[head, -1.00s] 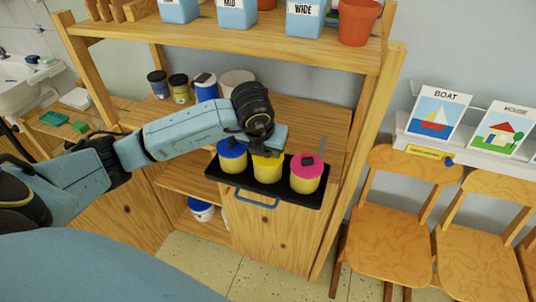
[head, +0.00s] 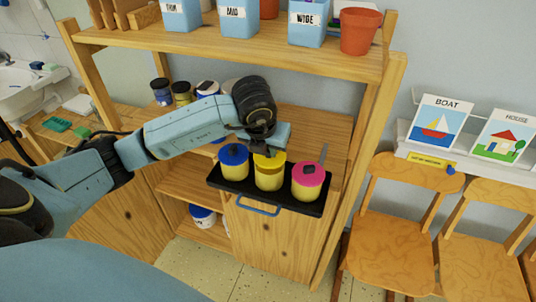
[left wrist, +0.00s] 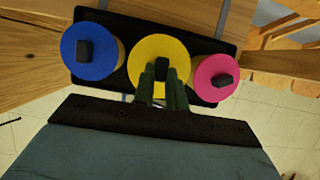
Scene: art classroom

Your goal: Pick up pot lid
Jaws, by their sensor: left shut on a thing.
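Three pots with coloured lids stand in a row on a black tray (head: 230,184). The lids are blue (head: 234,154), yellow (head: 277,158) and pink (head: 308,174), each with a dark knob. My left gripper (head: 266,153) points down at the middle pot (head: 269,179). In the left wrist view, the left gripper (left wrist: 161,82) has its fingers around the dark knob of the yellow lid (left wrist: 150,52), shut on it. The blue lid (left wrist: 90,50) and pink lid (left wrist: 216,77) lie to either side. The yellow lid looks seated on its pot. My right gripper is not in view.
The tray sits on a wooden shelf unit, with an upper shelf (head: 230,45) close above my arm. Several paint jars (head: 182,93) stand behind. Chairs (head: 408,215) stand to the right.

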